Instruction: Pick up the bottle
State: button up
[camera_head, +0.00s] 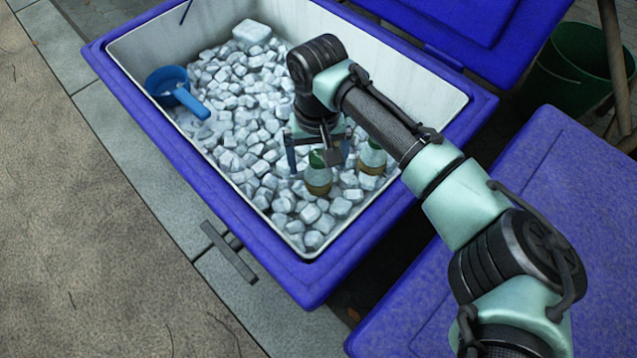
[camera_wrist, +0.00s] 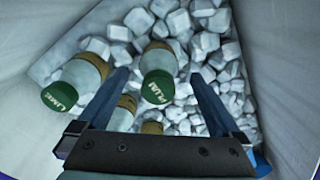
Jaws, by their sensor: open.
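Several bottles with green caps and tan bands stand in the ice of a blue cooler (camera_head: 160,190). In the wrist view, a bottle whose cap reads PLUM (camera_wrist: 158,65) lies between the two fingers of my gripper (camera_wrist: 160,78). A bottle whose cap reads LIME (camera_wrist: 75,78) is left of the left finger. Another bottle (camera_wrist: 127,103) is partly hidden behind the gripper. In the head view, my gripper (camera_head: 318,162) is open above one bottle (camera_head: 318,180), with a second bottle (camera_head: 371,157) to its right. I cannot tell whether the fingers touch any bottle.
White ice cubes (camera_head: 235,110) fill the cooler floor. A blue scoop (camera_head: 170,84) lies at its left end, and a larger white block (camera_head: 252,31) is at the back. The cooler walls surround the gripper. A second blue cooler (camera_head: 560,190) is at right, and a green bucket (camera_head: 570,70) stands behind.

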aim_at(318, 179)
jog(key=shift+s+d+f+b, duration=0.1)
jog(key=shift+f+b, duration=1.15)
jog(key=shift+f, duration=0.6)
grip_shut()
jog(key=shift+r, duration=0.1)
